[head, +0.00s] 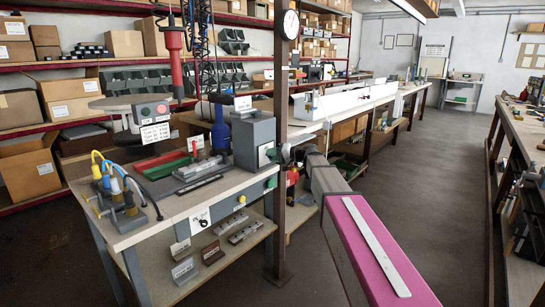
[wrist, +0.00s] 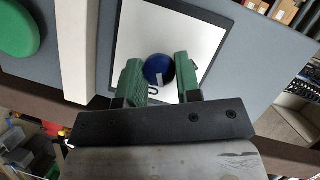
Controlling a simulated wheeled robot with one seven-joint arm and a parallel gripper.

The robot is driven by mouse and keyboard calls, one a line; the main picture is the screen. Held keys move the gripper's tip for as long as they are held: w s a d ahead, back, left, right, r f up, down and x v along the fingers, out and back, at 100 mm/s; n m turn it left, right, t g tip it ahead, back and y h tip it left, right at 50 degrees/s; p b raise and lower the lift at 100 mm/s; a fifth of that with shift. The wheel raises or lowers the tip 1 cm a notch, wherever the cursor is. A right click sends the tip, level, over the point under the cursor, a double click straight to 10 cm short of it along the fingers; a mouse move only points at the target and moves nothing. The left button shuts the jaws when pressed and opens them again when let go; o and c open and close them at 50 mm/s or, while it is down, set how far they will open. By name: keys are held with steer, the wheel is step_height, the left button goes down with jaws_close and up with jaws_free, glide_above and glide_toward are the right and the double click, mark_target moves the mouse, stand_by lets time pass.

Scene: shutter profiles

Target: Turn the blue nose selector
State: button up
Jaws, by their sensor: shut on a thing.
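The blue nose selector (wrist: 158,70) is a round blue knob with a small light mark, on a white plate (wrist: 205,45) with a dark border. In the wrist view my gripper (wrist: 161,80) has its two green fingers on either side of the knob, shut on it. Part of a dark character shows on the plate below the knob. In the head view my gripper (head: 279,154) is at the side panel of the grey box (head: 254,132) on the bench end. The knob is hidden there behind my gripper.
A large green round part (wrist: 17,28) sits at the upper left of the wrist view. On the bench (head: 125,236) stand a blue bottle (head: 220,135), a red tray (head: 162,164) and cabled fixtures. A brown post (head: 281,220) rises close to my arm.

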steer(key=m+y, duration=0.2)
steer(key=m, duration=0.2)
steer(key=shift+f, duration=0.2)
steer(key=shift+m, duration=0.3)
stand_by(0.3)
steer(key=o, duration=0.9)
steer(key=shift+d, duration=0.1)
steer(key=v, duration=1)
steer(key=shift+d, duration=0.35)
steer(key=shift+s+f, duration=0.1)
